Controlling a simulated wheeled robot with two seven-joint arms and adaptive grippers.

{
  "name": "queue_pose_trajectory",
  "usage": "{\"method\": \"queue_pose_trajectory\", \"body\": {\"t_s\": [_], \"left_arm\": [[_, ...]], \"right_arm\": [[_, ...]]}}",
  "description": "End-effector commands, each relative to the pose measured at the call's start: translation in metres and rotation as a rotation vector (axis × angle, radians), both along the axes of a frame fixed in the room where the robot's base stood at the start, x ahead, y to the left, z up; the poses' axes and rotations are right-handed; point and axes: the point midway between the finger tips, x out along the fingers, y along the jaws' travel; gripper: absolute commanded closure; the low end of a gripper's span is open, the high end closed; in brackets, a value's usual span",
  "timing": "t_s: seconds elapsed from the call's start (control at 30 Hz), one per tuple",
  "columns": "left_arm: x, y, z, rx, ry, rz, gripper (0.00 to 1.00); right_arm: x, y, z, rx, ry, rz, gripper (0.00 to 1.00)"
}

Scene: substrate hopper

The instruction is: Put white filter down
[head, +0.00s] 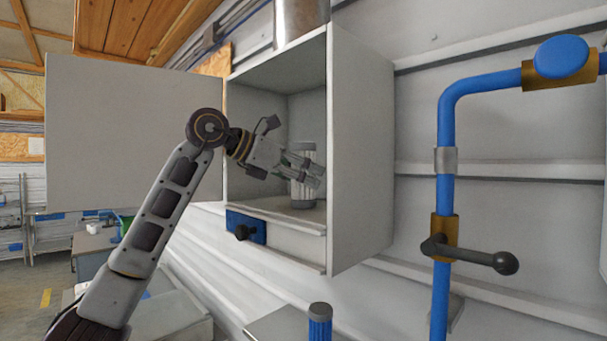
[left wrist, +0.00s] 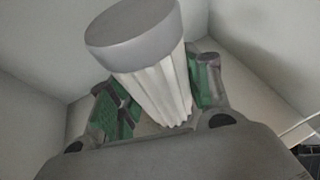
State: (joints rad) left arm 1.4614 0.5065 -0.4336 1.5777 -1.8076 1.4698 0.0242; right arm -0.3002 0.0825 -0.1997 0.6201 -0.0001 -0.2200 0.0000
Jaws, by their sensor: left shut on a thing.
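The white filter (head: 303,190) is a pleated cylinder with grey end caps. It stands upright inside the open wall cabinet (head: 360,150), at or just above the cabinet floor; I cannot tell if it touches. My left gripper (head: 302,172) reaches into the cabinet from the left and is shut on the filter's middle. In the left wrist view the filter (left wrist: 155,85) sits between the green finger pads of the left gripper (left wrist: 160,95), with its grey cap toward the camera. My right gripper is not in view.
The cabinet door (head: 130,140) stands wide open to the left. A metal container (head: 300,18) is on top of the cabinet. A blue filter (head: 320,322) stands below. A blue pipe (head: 446,140) with a dark lever (head: 480,256) runs at the right.

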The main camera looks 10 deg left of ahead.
Motion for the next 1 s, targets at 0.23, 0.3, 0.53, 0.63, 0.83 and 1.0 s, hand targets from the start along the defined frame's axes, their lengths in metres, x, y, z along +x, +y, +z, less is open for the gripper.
{"method": "queue_pose_trajectory", "body": {"t_s": [0.23,0.3,0.53,0.63,0.83,1.0], "left_arm": [[-0.0002,0.0001,-0.0026,-0.001,-0.001,0.0,0.79],[-0.0001,0.0,-0.004,0.0,0.0,0.0,0.5],[-0.0001,-0.0002,-0.0033,0.0,0.0,0.0,0.3],[-0.0001,-0.0002,-0.0033,0.0,0.0,0.0,0.3],[-0.0001,-0.0002,-0.0027,0.0,0.0,0.0,0.3],[-0.0001,-0.0002,0.001,0.0,0.0,0.0,0.3]], "right_arm": [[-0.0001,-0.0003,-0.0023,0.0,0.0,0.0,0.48],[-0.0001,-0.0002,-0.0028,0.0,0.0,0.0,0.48],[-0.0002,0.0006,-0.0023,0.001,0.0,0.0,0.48],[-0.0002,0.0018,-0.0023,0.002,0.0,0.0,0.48],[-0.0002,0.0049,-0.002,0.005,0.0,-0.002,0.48],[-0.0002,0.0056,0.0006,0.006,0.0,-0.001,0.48]]}}
